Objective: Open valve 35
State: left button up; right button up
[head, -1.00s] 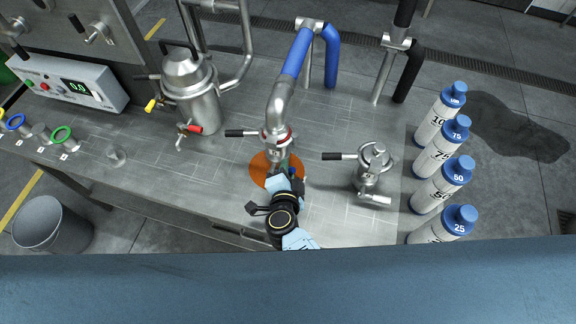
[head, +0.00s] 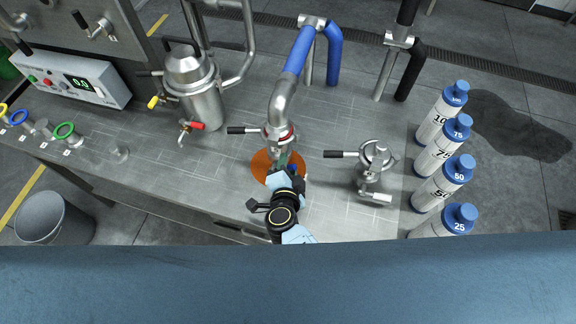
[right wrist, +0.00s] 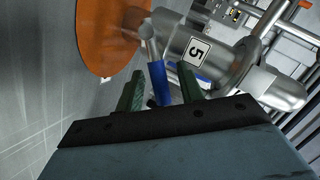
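A steel valve (right wrist: 205,50) with a white label reading 5 shows in the right wrist view; I cannot make out a label 35. Its blue handle (right wrist: 158,82) points toward my right gripper (right wrist: 160,88). The gripper's two green fingers stand apart on either side of the handle, with gaps, so it looks open around it. In the head view the right gripper (head: 287,165) is at the valve body (head: 279,138), below the blue-sleeved pipe and over an orange disc (head: 262,167). My gripper and wrist hide most of the handle there. My left gripper is not in view.
A jacketed mixer (head: 193,85) stands to the left. A bucket (head: 52,217) stands on the floor.

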jog(key=p+v, duration=0.4)
jog(key=v, duration=0.3)
jog(key=shift+s, duration=0.2)
